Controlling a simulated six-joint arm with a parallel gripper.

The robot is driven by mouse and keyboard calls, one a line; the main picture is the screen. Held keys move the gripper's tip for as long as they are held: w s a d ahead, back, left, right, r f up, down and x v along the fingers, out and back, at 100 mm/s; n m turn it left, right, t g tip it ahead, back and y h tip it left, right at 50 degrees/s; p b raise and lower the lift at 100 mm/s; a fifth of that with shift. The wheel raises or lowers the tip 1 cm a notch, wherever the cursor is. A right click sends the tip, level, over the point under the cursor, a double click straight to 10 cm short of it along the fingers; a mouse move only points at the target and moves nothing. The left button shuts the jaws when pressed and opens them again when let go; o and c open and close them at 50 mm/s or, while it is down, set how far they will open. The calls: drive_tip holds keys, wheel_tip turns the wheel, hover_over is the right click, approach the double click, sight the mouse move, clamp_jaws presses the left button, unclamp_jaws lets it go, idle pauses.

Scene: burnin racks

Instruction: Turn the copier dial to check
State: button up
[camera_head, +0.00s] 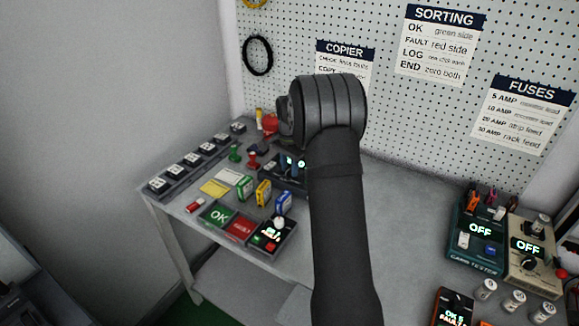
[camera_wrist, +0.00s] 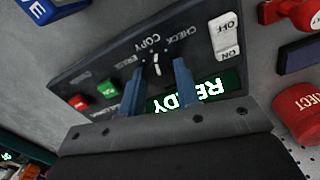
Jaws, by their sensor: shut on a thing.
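The copier (camera_head: 268,177) stands on the bench in the head view, partly hidden by my arm. In the wrist view its dark panel (camera_wrist: 95,65) is upside down, with a lit display (camera_wrist: 214,88) reading READY. My gripper (camera_wrist: 158,73) has its two blue fingers on either side of the copier dial (camera_wrist: 156,67), shut on it. The dial's white mark points to about COPY, the middle label. CHECK is to its right in the wrist view and ERASE to its left. The fingers hide part of the dial and display.
In the wrist view, an ON/OFF switch (camera_wrist: 226,36), a green button (camera_wrist: 108,88) and a red button (camera_wrist: 80,102) share the panel. A red REJECT container (camera_wrist: 298,110) stands close by. In the head view, the card tester (camera_head: 476,240) stands right, beyond clear bench.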

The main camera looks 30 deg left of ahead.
sight(290, 169)
drive_tip(key=m, duration=0.6)
drive_tip(key=shift+r+m, duration=0.1)
drive_tip(key=shift+m, duration=0.3)
idle(0.3)
drive_tip(key=o, duration=1)
wheel_tip(290, 169, up, 17)
drive_tip(key=shift+r, duration=0.2)
drive_tip(key=shift+f, duration=0.1)
